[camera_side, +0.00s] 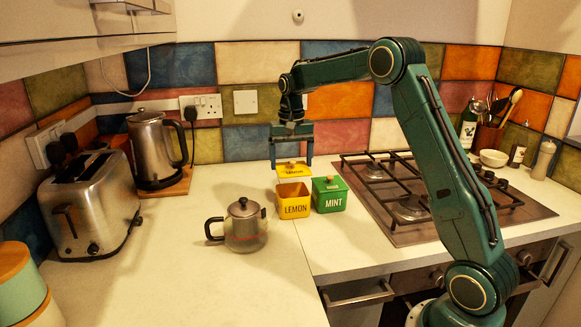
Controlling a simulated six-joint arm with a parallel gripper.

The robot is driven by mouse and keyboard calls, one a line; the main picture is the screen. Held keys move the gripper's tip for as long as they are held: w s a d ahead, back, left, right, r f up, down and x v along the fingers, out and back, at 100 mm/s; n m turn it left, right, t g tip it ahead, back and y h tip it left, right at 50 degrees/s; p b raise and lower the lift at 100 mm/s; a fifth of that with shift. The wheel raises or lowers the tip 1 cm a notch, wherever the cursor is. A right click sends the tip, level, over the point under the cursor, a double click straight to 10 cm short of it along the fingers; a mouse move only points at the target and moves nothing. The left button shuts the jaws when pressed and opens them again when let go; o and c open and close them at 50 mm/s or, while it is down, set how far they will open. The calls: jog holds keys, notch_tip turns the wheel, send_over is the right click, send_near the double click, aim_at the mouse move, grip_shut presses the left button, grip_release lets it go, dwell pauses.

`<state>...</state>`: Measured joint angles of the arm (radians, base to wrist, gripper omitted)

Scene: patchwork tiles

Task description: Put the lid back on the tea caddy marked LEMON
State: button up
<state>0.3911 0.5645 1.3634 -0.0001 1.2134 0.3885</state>
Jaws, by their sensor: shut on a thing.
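The yellow tea caddy marked LEMON (293,208) stands upright on the worktop with its top open. Its yellow lid (294,172), also lettered and with a small knob, is held level a little above the caddy, with a narrow gap between them. My gripper (291,163) points down and is shut on the lid, one finger showing at each side. Whether the fingers press the lid's edges is too small to tell.
A green MINT caddy (329,196) with its lid on stands close to the right of the LEMON caddy. A metal and glass teapot (244,227) stands at front left. A gas hob (410,207) lies to the right. A kettle (152,150) and toaster (92,208) stand left.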

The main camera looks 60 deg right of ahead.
jog(key=shift+f, duration=2.6)
jog(key=shift+f, duration=0.25)
dwell(0.4)
jog(key=o, duration=0.9)
jog(key=shift+r, duration=0.15)
jog(key=shift+r, duration=3.4)
grip_shut()
